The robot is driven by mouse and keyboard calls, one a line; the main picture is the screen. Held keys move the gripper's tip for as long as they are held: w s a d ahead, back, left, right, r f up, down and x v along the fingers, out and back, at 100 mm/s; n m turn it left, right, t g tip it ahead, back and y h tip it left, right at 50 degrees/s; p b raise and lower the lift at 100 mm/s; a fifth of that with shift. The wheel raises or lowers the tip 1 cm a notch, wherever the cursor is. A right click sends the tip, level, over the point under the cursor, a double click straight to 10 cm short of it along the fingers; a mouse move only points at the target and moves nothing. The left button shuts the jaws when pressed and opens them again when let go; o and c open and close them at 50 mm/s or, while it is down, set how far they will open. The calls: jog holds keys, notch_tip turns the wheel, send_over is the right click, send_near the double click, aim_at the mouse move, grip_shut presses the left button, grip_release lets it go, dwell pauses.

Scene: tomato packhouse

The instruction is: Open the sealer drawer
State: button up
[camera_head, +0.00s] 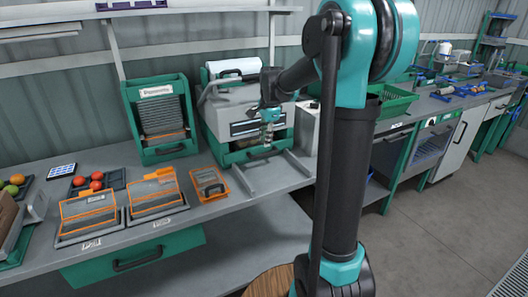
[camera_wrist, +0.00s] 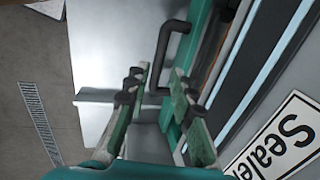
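The sealer (camera_head: 232,104) is a grey machine on a green base, standing on the bench in the head view. The green sealer drawer (camera_head: 236,158) is low on its front, with a black bar handle (camera_head: 264,154); it looks shut. My gripper (camera_head: 268,138) is in front of the sealer, just above the handle. In the wrist view my gripper (camera_wrist: 157,80) is open, with its two green, black-tipped fingers apart. The black handle (camera_wrist: 167,50) shows beyond the fingertips, its lower end appearing between them; contact cannot be told. A "Sealer" label (camera_wrist: 282,140) is at the lower right.
An orange tray (camera_head: 209,184) and tilted orange-edged bins (camera_head: 152,195) stand left of the sealer. A green rack (camera_head: 160,115) stands behind them. Two grey rails (camera_head: 297,163) lie on the bench before the sealer. A green crate (camera_head: 392,103) is to the right.

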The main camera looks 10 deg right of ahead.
aim_at(263, 151)
jog(key=f, duration=0.2)
jog(key=w+f, duration=0.1)
jog(key=f, duration=0.3)
jog(key=shift+w+a+f, duration=0.15)
jog(key=shift+a+f, duration=0.1)
jog(key=shift+f, duration=0.15)
jog(key=shift+c, duration=0.5)
grip_shut()
